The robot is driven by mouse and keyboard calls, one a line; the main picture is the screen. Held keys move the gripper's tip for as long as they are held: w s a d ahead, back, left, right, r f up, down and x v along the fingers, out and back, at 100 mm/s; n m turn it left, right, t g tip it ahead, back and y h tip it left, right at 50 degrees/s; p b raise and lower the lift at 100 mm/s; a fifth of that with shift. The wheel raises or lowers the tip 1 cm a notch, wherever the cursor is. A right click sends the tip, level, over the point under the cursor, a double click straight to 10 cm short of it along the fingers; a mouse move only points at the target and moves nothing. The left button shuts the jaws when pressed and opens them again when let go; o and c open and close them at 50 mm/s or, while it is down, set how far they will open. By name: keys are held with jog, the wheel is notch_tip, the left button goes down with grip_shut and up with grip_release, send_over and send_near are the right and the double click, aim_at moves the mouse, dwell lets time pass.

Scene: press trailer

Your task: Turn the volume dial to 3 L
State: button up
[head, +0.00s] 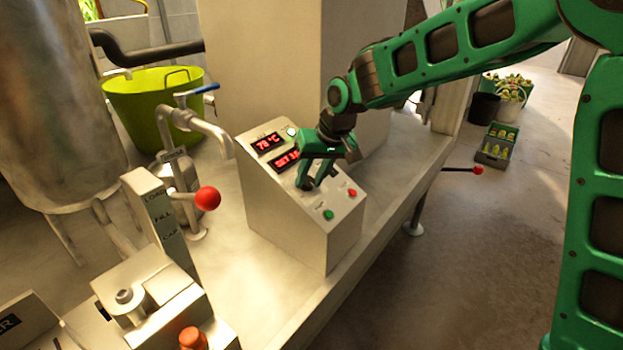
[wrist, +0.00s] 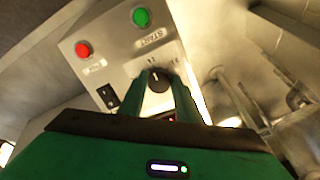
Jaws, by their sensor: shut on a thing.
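The volume dial is a dark round knob with a pale pointer line (wrist: 157,82) on the control box's sloped face. In the wrist view it sits between the two fingers of my gripper (wrist: 160,84), which is shut on it. Scale marks show beside the knob, but I cannot read them clearly. In the head view my gripper (head: 309,183) reaches down onto the control box (head: 290,225) and hides the dial. A red display reading 78 °C (head: 268,142) is lit, and a second red display (head: 284,160) below it is partly covered by my gripper.
A green button (head: 328,214) and a red button (head: 352,192) lie close below the dial. A black rocker switch (wrist: 108,96) is beside it. A red-ball lever (head: 207,198) and a tap (head: 205,125) stand left of the box.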

dwell(0.4)
jog(key=o, duration=1.1)
jog(key=shift+c, duration=0.2)
jog(key=v, duration=1)
jog(key=shift+d+r, duration=0.2)
jog(key=shift+r, duration=0.1)
jog(key=s+d+f+m+h, duration=0.15)
jog(key=s+d, duration=0.25)
jog(key=d, duration=0.5)
jog(key=s+d+m+h, duration=0.1)
jog(key=s+d+m, duration=0.15)
jog(key=d, duration=0.55)
jog(key=s+d+f+m+h, duration=0.1)
jog(key=s+d, duration=0.3)
jog(key=d, duration=0.5)
jog(key=s+d+f+m+g, duration=0.1)
jog(key=s+d+f+m, duration=0.1)
jog(key=s+d, duration=0.4)
jog(key=s+d+f+m+g, duration=0.2)
jog(key=s+d, duration=0.4)
jog(key=s, duration=1.1)
notch_tip(320, 180, down, 2)
jog(key=shift+f+m, duration=0.2)
jog(key=shift+m, duration=0.4)
